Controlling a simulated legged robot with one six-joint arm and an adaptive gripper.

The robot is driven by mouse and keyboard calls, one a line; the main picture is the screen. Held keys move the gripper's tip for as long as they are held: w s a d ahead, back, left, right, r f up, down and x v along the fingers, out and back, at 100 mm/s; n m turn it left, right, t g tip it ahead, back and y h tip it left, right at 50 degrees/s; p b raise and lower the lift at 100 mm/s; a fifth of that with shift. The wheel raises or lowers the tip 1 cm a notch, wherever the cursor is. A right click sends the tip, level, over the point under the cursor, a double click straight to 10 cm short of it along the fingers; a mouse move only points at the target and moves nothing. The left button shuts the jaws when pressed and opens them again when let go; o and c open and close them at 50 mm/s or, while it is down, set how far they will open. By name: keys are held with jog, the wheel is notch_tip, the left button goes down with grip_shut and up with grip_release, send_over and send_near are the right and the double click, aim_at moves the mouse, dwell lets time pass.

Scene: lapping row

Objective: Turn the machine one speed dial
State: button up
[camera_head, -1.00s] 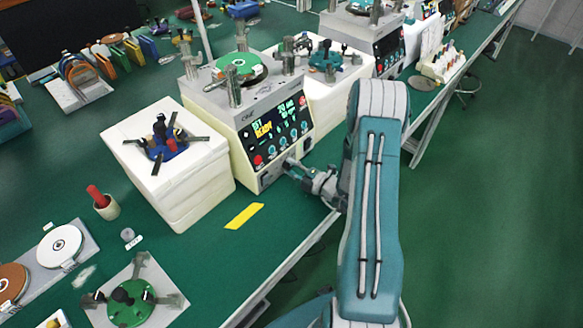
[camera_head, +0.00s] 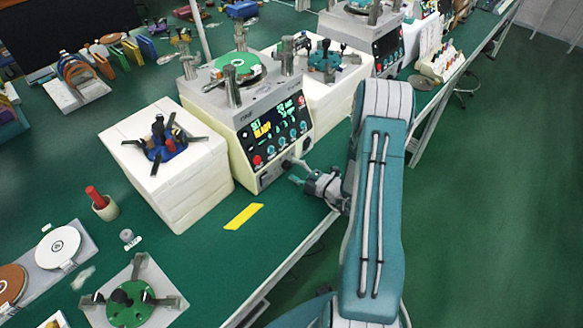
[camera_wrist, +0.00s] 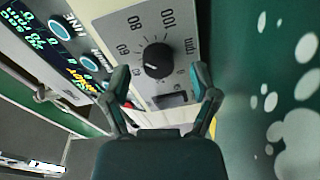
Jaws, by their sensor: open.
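The machine (camera_head: 240,104) is a pale box on the bench with a lit black control panel facing me. Its speed dial (camera_wrist: 157,60) is a round black knob on a grey plate with an rpm scale. Where the knob points is not clear to me. My gripper (camera_wrist: 161,78) is open and empty, with one fingertip on each side of the picture below the knob. The fingers look apart from the knob. In the head view my gripper (camera_head: 297,178) is just in front of the machine's lower right front corner, and the dial is small there.
A white block (camera_head: 180,190) bearing a blue fixture stands left of the machine. A yellow strip (camera_head: 244,216) lies on the green bench before it. A second machine (camera_head: 385,50) stands behind. Open floor (camera_head: 490,200) lies to the right.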

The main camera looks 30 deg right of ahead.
jog(key=v, duration=1)
jog(key=shift+s+d+f, duration=0.15)
jog(key=shift+s+d, duration=0.15)
jog(key=s+a+r+n+g+y, duration=0.2)
jog(key=a+r+n+g, duration=0.6)
jog(key=n, duration=0.5)
jog(key=s+a+r+n+g+y, duration=0.2)
jog(key=a+r+n+g, duration=0.3)
jog(key=a+r+n, duration=0.6)
jog(key=s+r+n+t+h, duration=0.1)
jog(key=s+r+n+h, duration=0.2)
jog(key=n, duration=0.6)
jog(key=s+r+n+h, duration=0.3)
jog(key=s+n+h, duration=0.1)
jog(key=n, duration=0.5)
jog(key=s+a+r+n+t+h, duration=0.1)
jog(key=s+r+n+h, duration=0.2)
jog(key=n, duration=0.6)
jog(key=shift+s+r+n+t+h, duration=0.3)
jog(key=shift+r+n+h, duration=0.15)
jog(key=shift+h, duration=0.15)
